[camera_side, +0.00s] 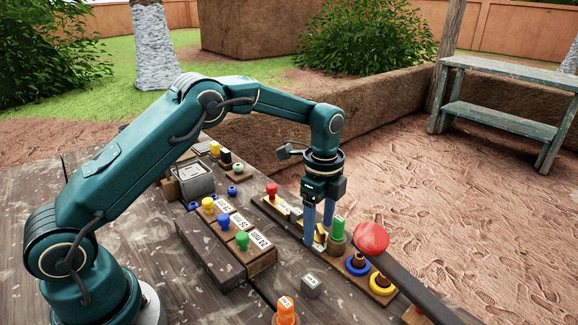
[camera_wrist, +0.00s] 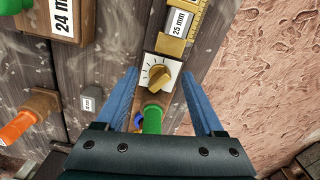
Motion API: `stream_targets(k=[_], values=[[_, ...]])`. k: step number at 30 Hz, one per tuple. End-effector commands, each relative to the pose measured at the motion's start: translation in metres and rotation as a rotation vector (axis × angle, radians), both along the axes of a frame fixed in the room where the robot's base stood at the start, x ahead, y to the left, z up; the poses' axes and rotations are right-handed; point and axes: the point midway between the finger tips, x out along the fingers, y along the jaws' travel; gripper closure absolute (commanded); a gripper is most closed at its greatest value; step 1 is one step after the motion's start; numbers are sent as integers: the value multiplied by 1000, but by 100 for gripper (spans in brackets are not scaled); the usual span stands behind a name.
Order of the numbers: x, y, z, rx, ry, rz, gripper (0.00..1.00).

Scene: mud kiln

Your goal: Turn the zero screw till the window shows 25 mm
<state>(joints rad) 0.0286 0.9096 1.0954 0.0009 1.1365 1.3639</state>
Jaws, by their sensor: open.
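The zero screw is a round brass knob (camera_wrist: 157,77) on a white dial plate, seen in the middle of the wrist view. Beyond it the brass-framed window (camera_wrist: 181,22) shows a label that reads 25 mm. My gripper (camera_wrist: 158,74) is open, with one blue finger to each side of the knob and a gap on both sides. In the side view my gripper (camera_side: 319,232) points straight down over the brass gauge strip (camera_side: 283,209). The knob is mostly hidden there by the fingers, and the window reading is too small to tell.
A green cylinder (camera_side: 338,230) stands close beside the fingers. A dark bar with a red round end (camera_side: 371,238) is to the right. Labelled blocks with yellow, blue and green pegs (camera_side: 242,240) stand left. A grey cube (camera_side: 311,286) and orange peg (camera_side: 286,310) are in front.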

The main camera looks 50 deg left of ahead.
Motion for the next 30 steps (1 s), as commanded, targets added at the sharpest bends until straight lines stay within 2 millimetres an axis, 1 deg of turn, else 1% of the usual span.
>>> stream_targets(k=[4, 6, 12, 17, 21, 30], values=[[0, 0, 0, 0, 1, -181, 30], [2, 0, 16, 0, -7, -183, 30], [2, 0, 54, -1, -7, -180, 30], [5, 1, 85, 4, -79, -176, 30], [-1, 2, 111, 7, -126, -172, 30], [-23, 4, 153, 6, -204, -106, 30]])
